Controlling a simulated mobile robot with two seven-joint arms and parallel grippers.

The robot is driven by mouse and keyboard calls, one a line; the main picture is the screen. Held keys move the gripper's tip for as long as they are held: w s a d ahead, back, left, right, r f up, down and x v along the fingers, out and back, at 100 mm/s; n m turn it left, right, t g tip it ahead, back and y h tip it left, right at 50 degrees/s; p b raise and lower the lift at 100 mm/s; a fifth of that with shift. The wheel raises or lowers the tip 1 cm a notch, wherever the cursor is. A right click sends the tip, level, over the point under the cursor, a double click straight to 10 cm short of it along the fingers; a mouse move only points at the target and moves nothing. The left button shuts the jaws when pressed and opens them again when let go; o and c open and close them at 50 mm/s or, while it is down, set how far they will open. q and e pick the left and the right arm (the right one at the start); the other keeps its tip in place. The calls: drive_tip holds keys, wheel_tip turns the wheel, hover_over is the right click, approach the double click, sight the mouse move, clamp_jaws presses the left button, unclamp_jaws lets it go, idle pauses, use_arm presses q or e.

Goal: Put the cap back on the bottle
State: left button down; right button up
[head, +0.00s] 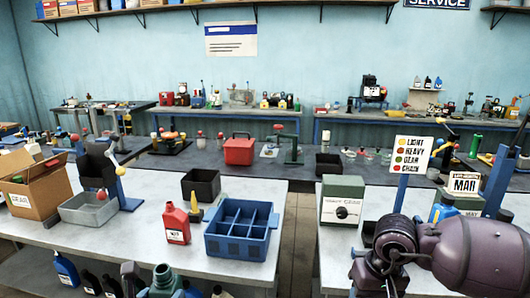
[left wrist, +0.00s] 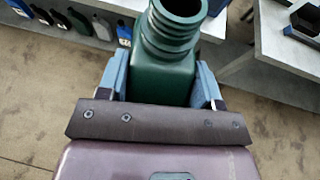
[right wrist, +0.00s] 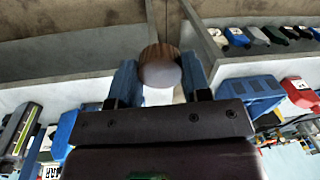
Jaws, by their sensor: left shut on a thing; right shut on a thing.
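A dark green bottle (left wrist: 172,75) with an open, threaded neck and no cap on it is held between the fingers of my left gripper (left wrist: 165,85). In the head view the bottle (head: 164,281) shows at the bottom edge, in front of the left table. My right gripper (right wrist: 159,78) is shut on a round cap (right wrist: 160,70) with a brown ridged side and a pale grey face. In the head view the right arm reaches in from the right, and the cap cannot be made out there. The cap and the bottle are apart.
On the left table stand a blue divided crate (head: 238,254), a red jug (head: 176,224), a black bin (head: 201,182) and a grey tray (head: 72,210). Several bottles (head: 66,270) stand below its front edge. A gap of floor (head: 298,235) separates the two tables.

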use_arm(q)
drive_tip(key=shift+w+d+r, duration=0.1)
drive_tip(key=shift+r, duration=0.05)
idle(0.3)
drive_tip(key=d+r+m+g+h, duration=0.1)
drive_tip(key=d+m+g+h, duration=0.2)
drive_tip(key=d+m+h, duration=0.5)
drive_tip(key=d, duration=0.7)
drive_tip(key=shift+w+d+h, duration=0.15)
drive_tip(key=shift+w+h, duration=0.05)
drive_tip(key=shift+h, duration=0.2)
use_arm(e)
drive_tip(key=shift+w+a+r, duration=0.1)
drive_tip(key=shift+w+r, duration=0.05)
drive_tip(key=shift+r, duration=0.1)
drive_tip(key=a+r+n, duration=0.2)
drive_tip(key=a+r, duration=0.3)
drive_tip(key=a, duration=0.3)
drive_tip(key=w+a+r+n, duration=0.1)
drive_tip(key=a+r, duration=0.3)
drive_tip(key=a, duration=0.4)
drive_tip(key=w+a+r+n+h, duration=0.1)
drive_tip(key=a+r+n, duration=0.2)
drive_tip(key=a+r, duration=0.2)
drive_tip(key=a, duration=0.3)
drive_tip(key=shift+w+r, duration=0.2)
drive_tip(key=shift+r, duration=0.1)
drive_tip(key=shift+f, duration=0.1)
